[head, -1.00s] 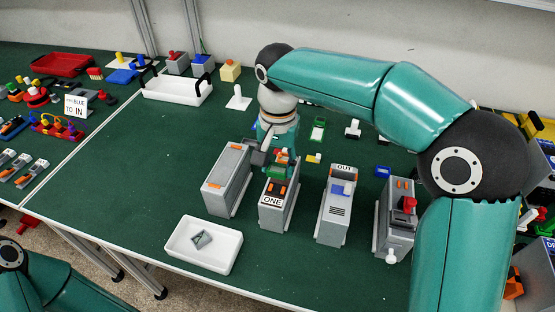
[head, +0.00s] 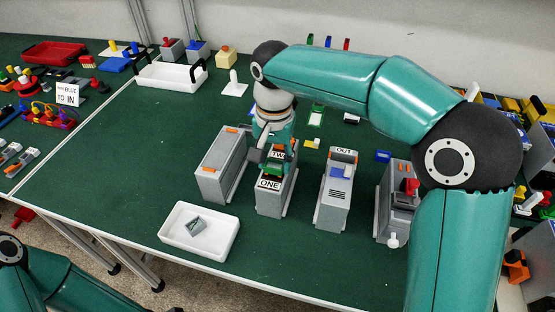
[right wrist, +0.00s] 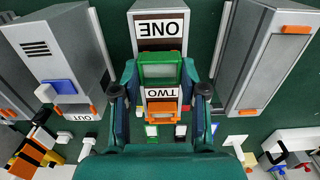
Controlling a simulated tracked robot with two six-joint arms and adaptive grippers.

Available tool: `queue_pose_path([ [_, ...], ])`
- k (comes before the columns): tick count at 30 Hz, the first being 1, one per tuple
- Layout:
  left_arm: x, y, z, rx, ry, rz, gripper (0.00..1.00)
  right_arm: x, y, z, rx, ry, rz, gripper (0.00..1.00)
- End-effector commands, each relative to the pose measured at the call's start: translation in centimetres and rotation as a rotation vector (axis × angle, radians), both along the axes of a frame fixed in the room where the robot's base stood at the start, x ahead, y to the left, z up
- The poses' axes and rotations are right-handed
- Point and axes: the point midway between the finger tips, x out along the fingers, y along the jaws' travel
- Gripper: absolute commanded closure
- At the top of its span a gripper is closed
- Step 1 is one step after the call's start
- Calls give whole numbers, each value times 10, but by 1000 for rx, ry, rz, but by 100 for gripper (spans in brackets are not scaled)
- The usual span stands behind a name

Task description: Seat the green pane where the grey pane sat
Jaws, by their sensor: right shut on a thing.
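My right gripper (head: 272,165) is over the grey housing labelled ONE (head: 268,184), the second from the left in the row. In the right wrist view its fingers (right wrist: 160,90) are shut on the green pane (right wrist: 160,57), a green frame with a pale window. The pane lies at the housing's top, between the ONE label and the TWO label (right wrist: 162,93). I cannot tell whether it is fully down in its place. The grey pane (head: 195,226) lies in the white tray (head: 232,222) in front of the row. My left gripper is out of view.
A grey housing (head: 222,165) stands close on the left, and the OUT housing (head: 335,190) and one with a red knob (head: 398,205) stand to the right. A white bin with black handles (head: 172,77) is behind. The table left of the row is clear.

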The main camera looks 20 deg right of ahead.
Motion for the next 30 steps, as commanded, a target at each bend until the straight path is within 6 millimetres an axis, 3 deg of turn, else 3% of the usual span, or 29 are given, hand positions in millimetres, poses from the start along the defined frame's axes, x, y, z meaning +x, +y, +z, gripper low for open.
queue_pose_path([
  [22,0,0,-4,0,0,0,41,0,-1,-6,0,0,-2,76],
  [23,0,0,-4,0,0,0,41,0,-1,-6,0,0,-2,54],
  [24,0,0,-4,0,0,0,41,0,-1,-6,0,0,-2,47],
  [27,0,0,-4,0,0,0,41,0,-1,-6,0,0,-2,31],
  [30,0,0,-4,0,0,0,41,0,-1,-6,0,0,-2,28],
])
